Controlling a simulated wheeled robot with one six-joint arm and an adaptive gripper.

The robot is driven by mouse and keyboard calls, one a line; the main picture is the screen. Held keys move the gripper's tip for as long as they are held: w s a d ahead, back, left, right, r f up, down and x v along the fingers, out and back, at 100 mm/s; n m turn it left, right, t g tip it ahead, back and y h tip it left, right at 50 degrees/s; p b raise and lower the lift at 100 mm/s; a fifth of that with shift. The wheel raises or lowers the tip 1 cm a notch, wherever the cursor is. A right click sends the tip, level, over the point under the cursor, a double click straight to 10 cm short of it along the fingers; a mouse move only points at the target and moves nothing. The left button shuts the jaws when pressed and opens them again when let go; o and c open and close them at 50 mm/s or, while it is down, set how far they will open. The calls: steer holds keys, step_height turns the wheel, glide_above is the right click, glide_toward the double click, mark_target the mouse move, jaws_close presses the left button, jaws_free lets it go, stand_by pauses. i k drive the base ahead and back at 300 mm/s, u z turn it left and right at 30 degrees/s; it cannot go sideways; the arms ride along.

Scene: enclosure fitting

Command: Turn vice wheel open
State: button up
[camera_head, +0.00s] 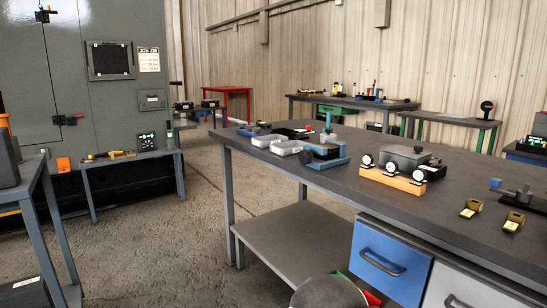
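A blue device that looks like a small vice (337,161) stands on the far left part of the large grey workbench (300,181). A dark round part (306,158) sits at its left side and may be its wheel; it is too small to tell how far the jaws stand open. My gripper is not in view.
Grey trays (286,148) lie left of the blue device. An orange block with white dials (393,178) and a dark lidded box (405,157) stand to its right. Two brass-coloured pieces (470,208) lie farther right. Concrete floor (150,240) is open left of the bench.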

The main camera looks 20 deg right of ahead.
mark_target(305, 156)
steer(key=u, duration=1.85)
steer(key=i, duration=2.6)
steer(key=z, duration=3.4)
steer(key=i, duration=0.5)
steer(key=u, duration=0.1)
